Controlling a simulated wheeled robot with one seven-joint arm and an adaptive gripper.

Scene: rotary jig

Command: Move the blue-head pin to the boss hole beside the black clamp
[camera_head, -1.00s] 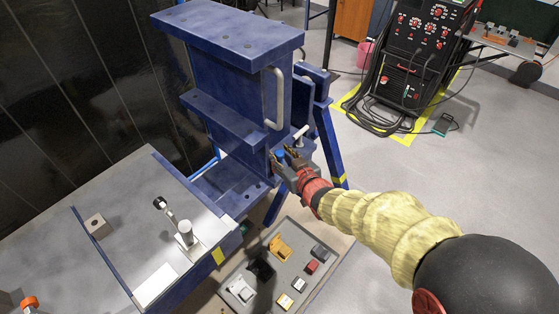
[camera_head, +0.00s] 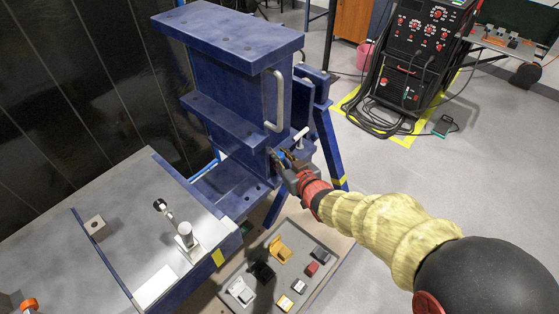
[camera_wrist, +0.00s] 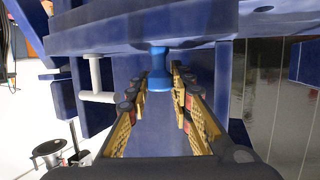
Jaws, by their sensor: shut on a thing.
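The blue-head pin (camera_wrist: 159,74) stands between my fingertips, directly under the edge of the blue jig in the wrist view. My gripper (camera_wrist: 160,82) is shut on its blue head, with a yellow pad on each side. In the head view the pin's head (camera_head: 281,154) is a small blue patch largely hidden by my gripper (camera_head: 281,158), low on the right side of the blue jig (camera_head: 228,85). I cannot make out the pin's shank, the boss hole, or which part is the black clamp.
A silver T-handle (camera_head: 300,134) sticks out just above my gripper, and also shows left of it in the wrist view (camera_wrist: 96,80). A long grab handle (camera_head: 274,100) stands higher. The steel table (camera_head: 130,225) carries a toggle clamp (camera_head: 186,236). A parts tray (camera_head: 322,277) lies below.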

